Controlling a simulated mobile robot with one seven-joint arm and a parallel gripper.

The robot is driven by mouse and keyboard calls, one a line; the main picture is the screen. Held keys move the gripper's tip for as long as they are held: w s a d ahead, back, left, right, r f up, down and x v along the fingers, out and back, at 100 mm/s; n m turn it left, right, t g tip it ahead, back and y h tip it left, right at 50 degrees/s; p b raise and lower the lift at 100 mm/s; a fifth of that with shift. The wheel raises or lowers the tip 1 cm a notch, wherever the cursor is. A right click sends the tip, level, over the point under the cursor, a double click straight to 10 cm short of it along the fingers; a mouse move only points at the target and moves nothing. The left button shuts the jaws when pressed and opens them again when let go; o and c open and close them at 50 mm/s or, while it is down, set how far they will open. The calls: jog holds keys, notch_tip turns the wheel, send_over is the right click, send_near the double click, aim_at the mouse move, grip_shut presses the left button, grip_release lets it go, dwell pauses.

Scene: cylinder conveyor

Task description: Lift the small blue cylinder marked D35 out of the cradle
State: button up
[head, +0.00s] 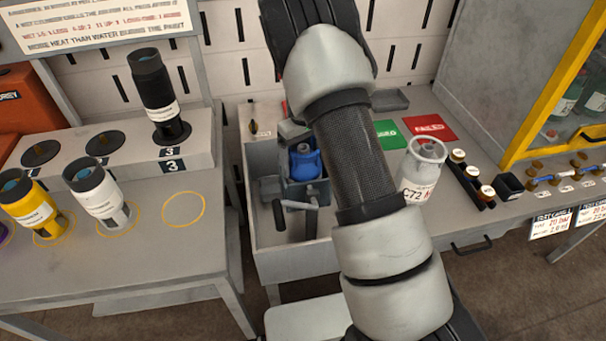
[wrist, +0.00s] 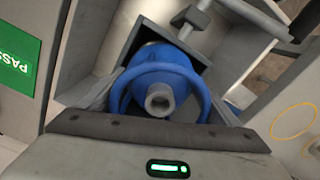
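The small blue cylinder (head: 305,162) sits in the grey cradle (head: 293,195) inside the open tray. In the wrist view, its blue collar ring and round valve (wrist: 160,98) face my camera. My gripper (wrist: 160,90) is over its top, with one finger on the left and one on the right of the collar. The fingers are spread wide. I cannot tell whether they touch the ring. The cradle's box walls (wrist: 135,42) show around the cylinder. The D35 marking is not visible.
A grey cylinder marked C72 (head: 422,170) stands right of the tray, near a green mat (head: 388,135) and a red FAILED mat (head: 430,128). A clamp handle (head: 300,207) sticks out in front of the cradle. Tray walls (head: 283,262) surround it. Black, white and yellow cylinders stand left.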

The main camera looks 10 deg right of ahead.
jog(key=c, duration=1.1)
jog(key=shift+w+r, duration=0.1)
jog(key=shift+w, duration=0.05)
jog(key=shift+c, duration=0.6)
jog(key=shift+r, duration=0.1)
